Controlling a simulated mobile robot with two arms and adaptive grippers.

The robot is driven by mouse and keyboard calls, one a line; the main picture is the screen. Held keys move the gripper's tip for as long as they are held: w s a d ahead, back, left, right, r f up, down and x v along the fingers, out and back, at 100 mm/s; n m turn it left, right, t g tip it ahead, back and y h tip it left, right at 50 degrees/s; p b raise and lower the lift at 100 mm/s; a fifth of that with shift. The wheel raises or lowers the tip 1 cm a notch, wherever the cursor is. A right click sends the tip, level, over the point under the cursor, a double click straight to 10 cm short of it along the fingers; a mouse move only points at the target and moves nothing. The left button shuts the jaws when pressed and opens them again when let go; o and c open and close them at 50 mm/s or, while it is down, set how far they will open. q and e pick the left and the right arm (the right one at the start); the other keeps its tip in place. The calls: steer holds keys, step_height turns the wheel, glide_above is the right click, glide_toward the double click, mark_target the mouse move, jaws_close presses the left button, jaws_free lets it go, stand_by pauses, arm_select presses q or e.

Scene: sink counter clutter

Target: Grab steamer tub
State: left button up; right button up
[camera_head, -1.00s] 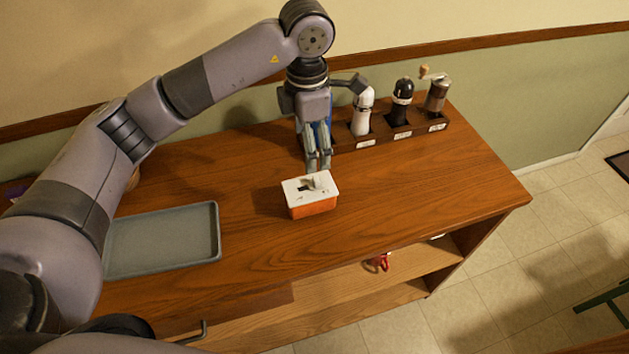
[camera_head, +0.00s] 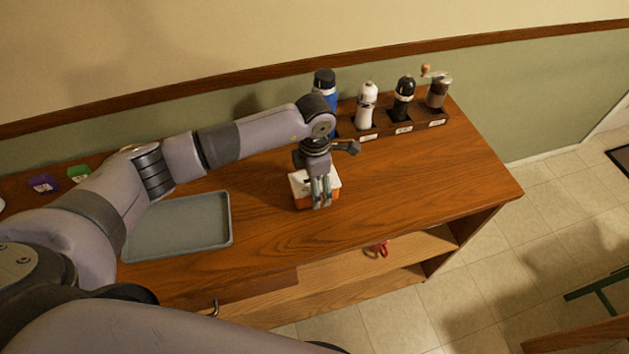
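A small tub (camera_head: 300,192) with an orange body and white lid stands on the wooden counter, and it appears to be the steamer tub. My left gripper (camera_head: 322,206) reaches over it from above, fingers pointing down. The fingers cover the middle and right part of the tub. The two fingers look close together, and I cannot tell whether they are open or shut, or whether they touch the tub. My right gripper is not in view.
A grey tray (camera_head: 180,226) lies left of the tub. A rack (camera_head: 391,130) at the back holds a white bottle (camera_head: 366,106), a black bottle (camera_head: 403,99) and a grinder (camera_head: 438,93). A blue bottle (camera_head: 327,90) stands beside them. The counter's right side is clear.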

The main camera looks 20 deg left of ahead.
arm_select(q)
steer(key=shift+f, duration=0.55)
steer(key=c, duration=1.5)
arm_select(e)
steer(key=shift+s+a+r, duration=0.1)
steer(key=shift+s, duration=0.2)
arm_select(q)
steer(key=shift+r, duration=0.15)
